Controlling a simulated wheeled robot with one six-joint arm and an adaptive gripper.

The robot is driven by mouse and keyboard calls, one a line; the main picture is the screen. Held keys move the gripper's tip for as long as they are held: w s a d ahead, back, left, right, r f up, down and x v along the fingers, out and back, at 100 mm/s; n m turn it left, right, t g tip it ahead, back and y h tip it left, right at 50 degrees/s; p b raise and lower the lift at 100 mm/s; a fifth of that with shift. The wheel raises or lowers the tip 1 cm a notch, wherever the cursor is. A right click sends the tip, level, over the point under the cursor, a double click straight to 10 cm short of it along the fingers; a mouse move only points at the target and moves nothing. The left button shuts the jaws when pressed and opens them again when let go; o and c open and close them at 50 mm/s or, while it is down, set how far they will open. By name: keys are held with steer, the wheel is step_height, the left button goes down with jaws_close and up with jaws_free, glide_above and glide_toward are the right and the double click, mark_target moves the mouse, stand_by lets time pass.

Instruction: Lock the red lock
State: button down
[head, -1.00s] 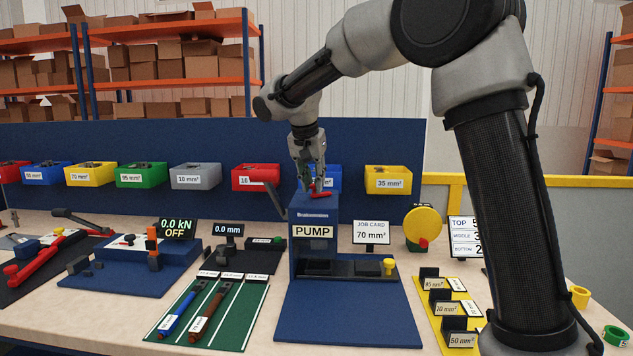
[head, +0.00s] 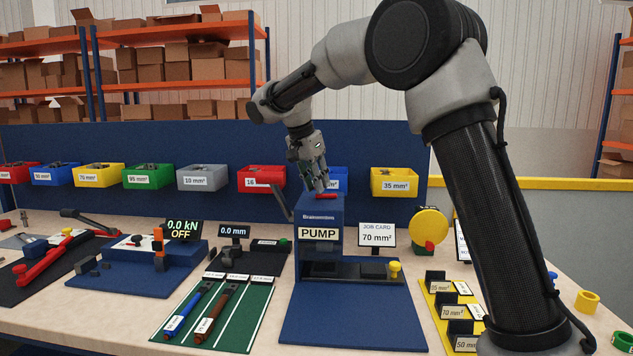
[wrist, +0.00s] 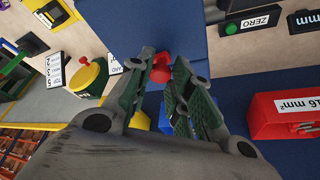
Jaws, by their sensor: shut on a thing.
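The red lock (head: 326,196) is a small red piece on top of the blue pump unit (head: 319,216), which bears a PUMP label. My gripper (head: 321,188) reaches down to it from above, tilted. In the wrist view the red lock (wrist: 160,68) shows between the fingertips of my gripper (wrist: 164,72), which is shut on it. The fingers hide part of the lock, so its exact turn is hard to tell.
A job card reading 70 mm² (head: 377,234) stands right of the pump unit. A black lever (head: 280,200) rises at its left side. A yellow disc (head: 429,225) stands farther right. Coloured bins, including a yellow one (head: 394,182), line the blue back panel.

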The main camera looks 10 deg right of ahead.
steer(key=shift+r, duration=0.15)
steer(key=c, duration=1.3)
jaws_free()
steer(key=shift+d, duration=0.1)
steer(key=shift+o, duration=0.2)
steer(key=v, duration=1.1)
steer(key=shift+r, duration=0.35)
steer(key=shift+s, duration=0.1)
